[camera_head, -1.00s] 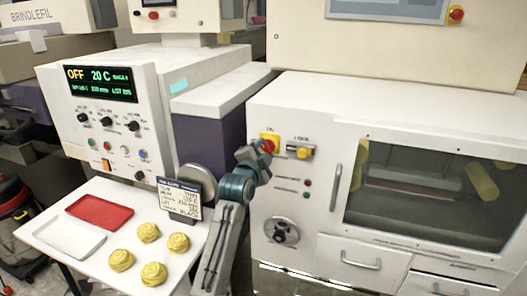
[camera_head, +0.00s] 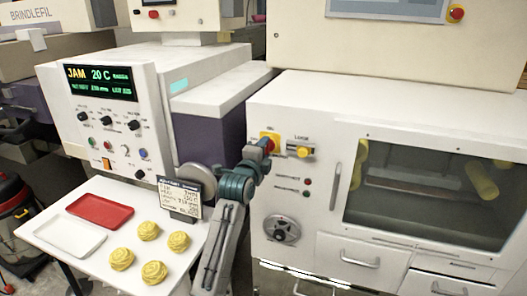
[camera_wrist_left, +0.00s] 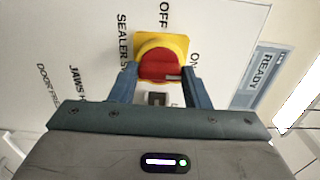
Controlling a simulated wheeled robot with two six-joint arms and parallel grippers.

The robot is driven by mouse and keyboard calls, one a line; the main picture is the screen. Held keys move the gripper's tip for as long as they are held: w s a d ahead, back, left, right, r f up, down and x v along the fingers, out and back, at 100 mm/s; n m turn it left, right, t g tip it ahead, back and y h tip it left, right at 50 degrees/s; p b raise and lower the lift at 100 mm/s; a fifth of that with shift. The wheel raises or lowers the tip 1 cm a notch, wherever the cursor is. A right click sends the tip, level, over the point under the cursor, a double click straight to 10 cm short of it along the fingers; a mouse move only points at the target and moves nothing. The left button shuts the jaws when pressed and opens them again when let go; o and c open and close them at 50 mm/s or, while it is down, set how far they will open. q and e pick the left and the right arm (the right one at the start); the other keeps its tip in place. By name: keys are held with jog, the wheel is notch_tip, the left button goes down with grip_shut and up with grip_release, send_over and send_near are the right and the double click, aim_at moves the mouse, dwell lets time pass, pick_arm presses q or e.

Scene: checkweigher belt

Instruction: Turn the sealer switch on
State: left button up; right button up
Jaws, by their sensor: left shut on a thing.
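The sealer switch is a red rotary knob (camera_head: 269,143) on a yellow plate on the white cabinet front. In the wrist view the red knob (camera_wrist_left: 160,66) sits between my fingers, near the OFF, ON and SEALER lettering. My left gripper (camera_head: 262,151) reaches the knob from the front and hides part of it. In the wrist view the left gripper (camera_wrist_left: 161,80) is shut on the knob, one finger on each side. My right gripper is not in view.
A display (camera_head: 100,83) reads JAM and 20 C. The white shelf (camera_head: 65,205) holds a red tray (camera_head: 100,211), a white tray and several yellow rolls.

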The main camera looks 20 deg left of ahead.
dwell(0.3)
pick_arm(q)
jog(key=o, duration=1)
jog(key=s+b, duration=0.4)
jog(key=s, duration=0.6)
jog(key=shift+s+a, duration=0.15)
jog(key=shift+s, duration=0.25)
